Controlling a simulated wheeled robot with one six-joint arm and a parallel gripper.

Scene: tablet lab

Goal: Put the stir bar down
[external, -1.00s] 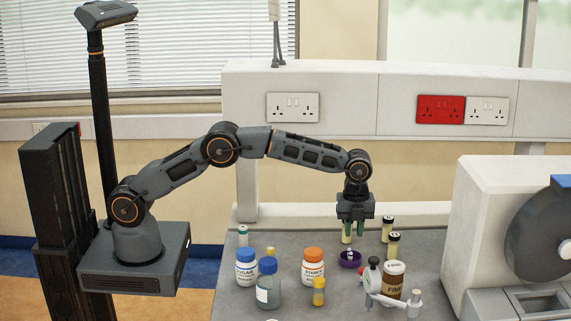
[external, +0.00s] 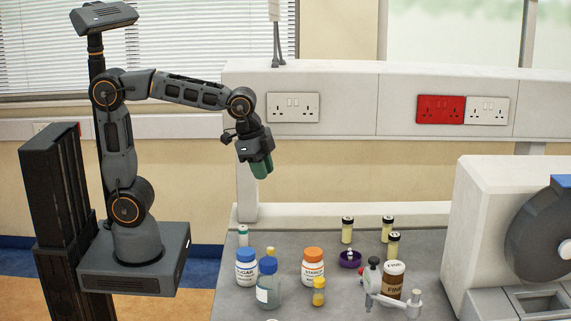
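A brown FINE jar (external: 392,281) and a grey-white clamp-like device (external: 374,282) are in front. SUGAR (external: 246,268) and STARCH (external: 313,268) bottles and a blue-capped bottle (external: 268,285) stand left. A large machine (external: 490,230) fills the right.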

